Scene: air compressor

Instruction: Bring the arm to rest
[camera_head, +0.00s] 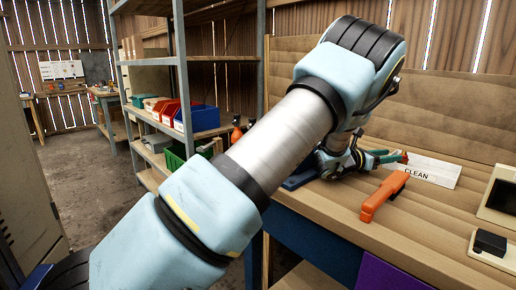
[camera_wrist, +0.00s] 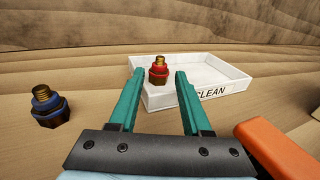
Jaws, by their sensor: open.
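My gripper (camera_wrist: 158,73) is open, with its two teal fingers apart and nothing held between them. It also shows in the head view (camera_head: 396,157), low over the workbench by the tray. A white tray marked CLEAN (camera_wrist: 220,92) lies just beyond the fingers; in the head view the tray (camera_head: 440,172) is partly hidden by the gripper. A red fitting with a brass thread (camera_wrist: 158,72) stands upright at the tray's left end, seen between the fingers and apart from them. My arm stretches from lower left across the head view.
A blue fitting with a brass thread (camera_wrist: 49,108) stands on the bench left of my gripper. An orange tool (camera_head: 383,196) lies close on the right side. Boxed devices (camera_head: 497,195) are at the bench's right. A metal shelf (camera_head: 182,80) with bins stands at left.

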